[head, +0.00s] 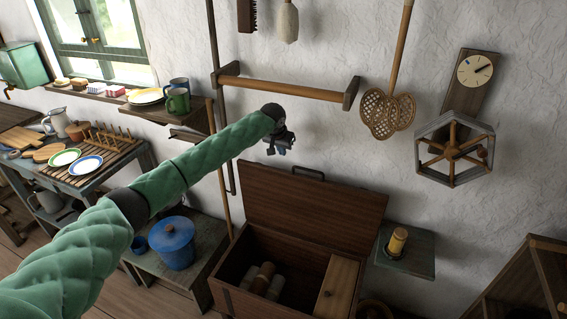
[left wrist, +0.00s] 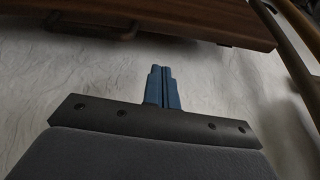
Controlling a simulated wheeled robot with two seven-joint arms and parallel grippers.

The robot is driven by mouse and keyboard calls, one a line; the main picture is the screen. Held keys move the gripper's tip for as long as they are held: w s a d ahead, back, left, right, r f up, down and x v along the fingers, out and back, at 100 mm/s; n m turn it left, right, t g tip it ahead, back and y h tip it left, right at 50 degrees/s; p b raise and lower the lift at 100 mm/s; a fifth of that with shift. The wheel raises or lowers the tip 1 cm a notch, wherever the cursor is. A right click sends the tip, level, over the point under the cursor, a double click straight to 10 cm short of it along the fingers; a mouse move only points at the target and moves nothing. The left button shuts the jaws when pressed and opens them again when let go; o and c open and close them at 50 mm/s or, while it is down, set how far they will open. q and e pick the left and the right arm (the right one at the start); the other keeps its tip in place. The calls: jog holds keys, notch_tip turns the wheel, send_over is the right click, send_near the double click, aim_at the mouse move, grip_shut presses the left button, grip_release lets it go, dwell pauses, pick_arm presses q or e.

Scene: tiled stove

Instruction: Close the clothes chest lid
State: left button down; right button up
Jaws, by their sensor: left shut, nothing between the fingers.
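The wooden clothes chest (head: 237,300) stands against the wall in the head view. Its lid (head: 312,212) is raised and leans back toward the wall. Inside are rolled items (head: 265,278) and a small lidded compartment (head: 338,287). My left gripper (head: 279,150) is shut and empty, just above the lid's top edge, near its left part. In the left wrist view its blue fingers (left wrist: 164,88) are together, and the lid (left wrist: 180,22) shows beyond them with a dark handle (left wrist: 105,33). I cannot tell whether the gripper touches the lid. My right gripper is not in view.
A wooden rail (head: 283,89) runs along the wall above the gripper. A blue pot (head: 176,243) stands on a low bench left of the chest. A small shelf with a yellow candle (head: 397,242) is right of the lid.

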pick_arm(q)
jog(key=shift+n, duration=0.5)
jog(key=p+x, duration=0.1)
jog(key=x, duration=0.2)
jog(key=s+p+x, duration=0.1)
jog(key=x, duration=0.2)
jog(key=p+x, duration=0.1)
jog(key=x, duration=0.2)
jog(key=shift+s+f+p, duration=0.2)
jog(key=shift+f+p, duration=0.15)
jog(key=shift+p, duration=0.05)
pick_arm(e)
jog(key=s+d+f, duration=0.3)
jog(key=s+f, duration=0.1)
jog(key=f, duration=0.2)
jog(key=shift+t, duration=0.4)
pick_arm(q)
jog(key=shift+a+f, duration=0.1)
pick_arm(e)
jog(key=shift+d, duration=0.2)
